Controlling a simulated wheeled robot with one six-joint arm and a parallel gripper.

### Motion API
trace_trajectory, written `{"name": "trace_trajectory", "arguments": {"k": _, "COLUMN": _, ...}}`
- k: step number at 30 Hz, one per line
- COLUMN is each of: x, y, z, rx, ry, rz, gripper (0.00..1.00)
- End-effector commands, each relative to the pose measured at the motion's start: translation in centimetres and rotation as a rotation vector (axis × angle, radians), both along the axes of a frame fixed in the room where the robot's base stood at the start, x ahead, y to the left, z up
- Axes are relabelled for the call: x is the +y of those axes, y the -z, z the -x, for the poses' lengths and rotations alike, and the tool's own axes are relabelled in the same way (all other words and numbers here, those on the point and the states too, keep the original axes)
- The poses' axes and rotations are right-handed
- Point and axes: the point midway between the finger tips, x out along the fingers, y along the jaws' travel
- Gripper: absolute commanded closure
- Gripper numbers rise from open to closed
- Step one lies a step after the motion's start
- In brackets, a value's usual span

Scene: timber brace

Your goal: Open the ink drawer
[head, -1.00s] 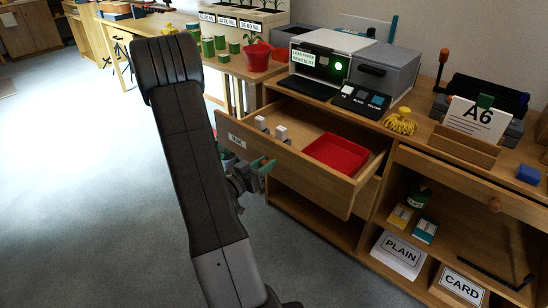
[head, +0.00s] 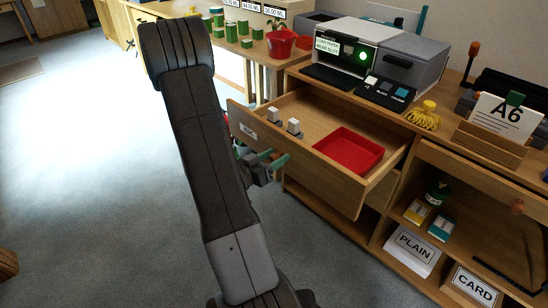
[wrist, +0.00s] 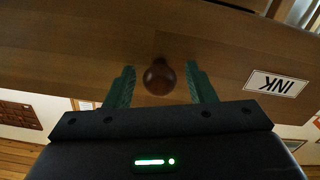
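The ink drawer (head: 310,168) is a wooden drawer with a white label, standing pulled out of the cabinet in the head view. In the wrist view its front (wrist: 215,50) fills the upper part, with the INK label upside down at the right. A dark round knob (wrist: 159,77) sits on that front. My gripper (wrist: 161,80) is open, with one green finger on each side of the knob and a small gap showing on both sides. In the head view my gripper (head: 275,160) is at the drawer front, partly hidden by my arm.
The drawer holds a red tray (head: 349,150) and small white-topped items (head: 294,126). A printer (head: 350,55) stands on the cabinet top. The floor at left is mostly clear.

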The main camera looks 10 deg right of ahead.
Motion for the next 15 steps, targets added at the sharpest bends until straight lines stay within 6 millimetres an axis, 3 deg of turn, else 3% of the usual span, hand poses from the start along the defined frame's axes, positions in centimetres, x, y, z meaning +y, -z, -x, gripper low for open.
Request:
{"name": "trace_trajectory", "arguments": {"k": 8, "x": 0.4, "y": 0.0, "z": 0.3, "rx": 0.0, "ry": -0.001, "rz": 0.0, "gripper": 0.5}}
{"name": "trace_trajectory", "arguments": {"k": 15, "x": 3.2, "y": -0.2, "z": 2.3, "rx": 0.002, "ry": -0.005, "rz": 0.0, "gripper": 0.5}}
